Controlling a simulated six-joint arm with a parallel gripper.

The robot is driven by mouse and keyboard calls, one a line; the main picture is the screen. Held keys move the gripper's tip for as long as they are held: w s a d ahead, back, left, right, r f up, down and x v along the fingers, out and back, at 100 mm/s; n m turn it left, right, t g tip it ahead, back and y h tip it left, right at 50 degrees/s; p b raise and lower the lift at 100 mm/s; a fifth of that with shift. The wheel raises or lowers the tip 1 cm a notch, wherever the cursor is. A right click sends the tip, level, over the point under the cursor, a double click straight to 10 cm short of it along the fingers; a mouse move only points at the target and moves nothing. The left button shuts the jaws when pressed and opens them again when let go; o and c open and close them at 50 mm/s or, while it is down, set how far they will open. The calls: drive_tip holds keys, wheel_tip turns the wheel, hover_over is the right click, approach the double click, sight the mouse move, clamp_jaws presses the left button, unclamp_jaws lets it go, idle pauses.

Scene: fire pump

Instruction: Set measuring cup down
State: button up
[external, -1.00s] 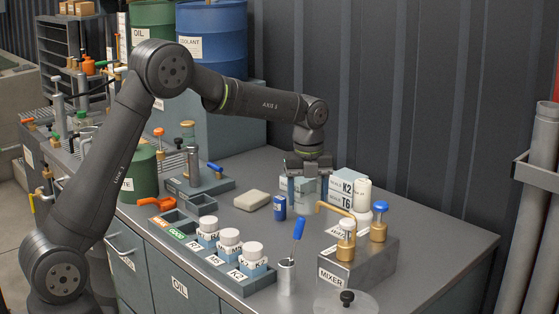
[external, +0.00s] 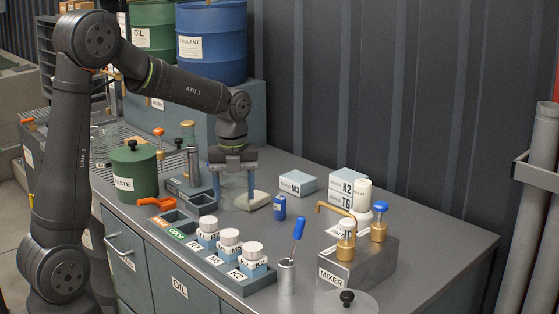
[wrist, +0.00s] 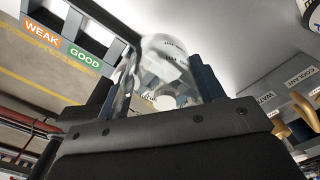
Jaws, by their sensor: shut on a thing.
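The clear measuring cup (wrist: 165,70), with printed marks on its wall, is between the fingers of my gripper in the wrist view. In the external view it shows only faintly as the clear cup (external: 234,188). My gripper (external: 234,182) points down over the bench, shut on the cup, behind the tray of labelled jars. I cannot tell whether the cup's base touches the bench top.
The sample tray (external: 203,259) with WEAK and GOOD labels is in front. The green waste can (external: 134,172) stands left. Bench at back right is clear.

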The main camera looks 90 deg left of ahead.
drive_tip(key=s+a+f, duration=0.1)
drive_tip(key=a+f, duration=0.1)
drive_tip(key=a, duration=0.1)
drive_tip(key=s+a+f, duration=0.2)
drive_tip(key=a, duration=0.1)
drive_tip(key=s+a+f, duration=0.2)
drive_tip(key=a, duration=0.1)
drive_tip(key=shift+a+f, duration=0.1)
drive_tip(key=shift+f, duration=2.1)
drive_tip(key=o, duration=1)
drive_tip(key=shift+f, duration=0.15)
drive_tip(key=shift+c, duration=0.2)
wheel_tip(320, 180, up, 12)
drive_tip(key=shift+r, duration=0.2)
